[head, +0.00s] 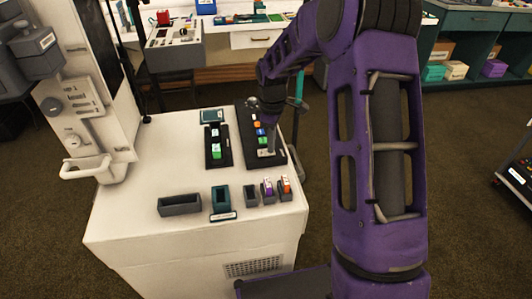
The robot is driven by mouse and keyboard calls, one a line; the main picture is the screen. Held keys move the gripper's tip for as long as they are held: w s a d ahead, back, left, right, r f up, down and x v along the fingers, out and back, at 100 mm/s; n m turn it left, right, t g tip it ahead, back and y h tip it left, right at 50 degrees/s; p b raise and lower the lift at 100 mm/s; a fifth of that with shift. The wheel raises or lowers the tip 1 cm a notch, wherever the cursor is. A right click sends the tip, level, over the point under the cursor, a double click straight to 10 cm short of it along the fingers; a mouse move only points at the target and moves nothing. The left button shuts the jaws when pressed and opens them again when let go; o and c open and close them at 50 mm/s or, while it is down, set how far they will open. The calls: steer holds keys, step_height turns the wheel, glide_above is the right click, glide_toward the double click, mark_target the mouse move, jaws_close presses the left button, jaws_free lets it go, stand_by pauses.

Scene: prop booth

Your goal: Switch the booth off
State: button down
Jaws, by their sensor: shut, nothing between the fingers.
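A white console (130,222) stands in front of me. On its top lies a long black panel (281,158) with a column of small coloured pieces, orange, blue and green among them, and a pale piece at its near end. A shorter black panel (210,160) beside it carries white and green pieces. A white upright board (90,105) at the left bears a round knob (73,141) and small lettering. I cannot tell which control is the booth's switch. My gripper (267,150) points down, shut and empty, over the long panel's near end. Whether it touches is unclear.
Near the front are a grey open bin (180,206), a teal holder (221,200), a small grey holder (250,196) and holders with purple (268,187) and orange (285,185) pieces. A white handle (92,172) juts out at the left.

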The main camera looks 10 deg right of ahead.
steer(key=shift+r+p, duration=2.8)
steer(key=shift+r, duration=0.65)
